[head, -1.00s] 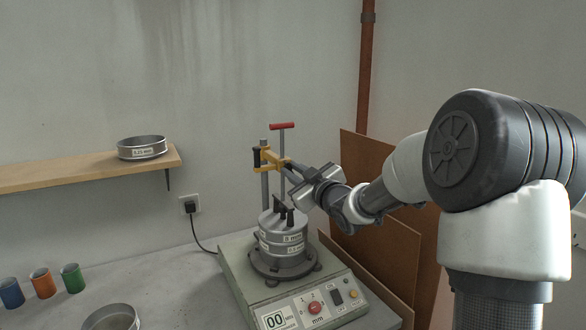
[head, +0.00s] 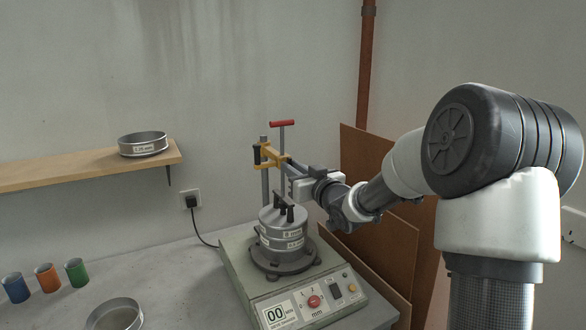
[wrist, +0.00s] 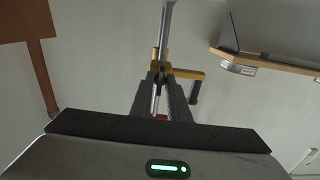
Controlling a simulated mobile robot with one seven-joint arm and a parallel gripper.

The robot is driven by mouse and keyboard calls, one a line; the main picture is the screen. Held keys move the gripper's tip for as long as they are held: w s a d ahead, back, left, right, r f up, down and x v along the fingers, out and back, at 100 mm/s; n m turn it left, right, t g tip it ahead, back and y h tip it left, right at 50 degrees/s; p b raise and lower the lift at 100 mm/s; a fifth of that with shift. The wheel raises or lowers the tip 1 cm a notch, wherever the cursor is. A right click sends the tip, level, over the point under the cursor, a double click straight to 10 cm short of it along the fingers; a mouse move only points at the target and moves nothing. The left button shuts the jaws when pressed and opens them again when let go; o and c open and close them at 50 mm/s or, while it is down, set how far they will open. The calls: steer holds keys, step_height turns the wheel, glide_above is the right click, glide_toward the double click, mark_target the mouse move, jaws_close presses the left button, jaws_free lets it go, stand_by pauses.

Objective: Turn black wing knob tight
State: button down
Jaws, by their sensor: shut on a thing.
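A yellow clamp bar (head: 271,154) sits on the upright rods of the sieve shaker.
A red T-handle (head: 282,123) tops one rod. Below the bar, a sieve stack (head: 283,241) stands on the shaker base (head: 242,278). A shelf (head: 75,170) holds another sieve (head: 143,145). Coloured cups (head: 46,277) and a loose sieve (head: 116,314) are at the left.

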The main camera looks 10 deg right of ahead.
steer(key=c, duration=1.7)
jaws_free()
steer(key=v, duration=1.7)
steer(key=shift+s, duration=0.2)
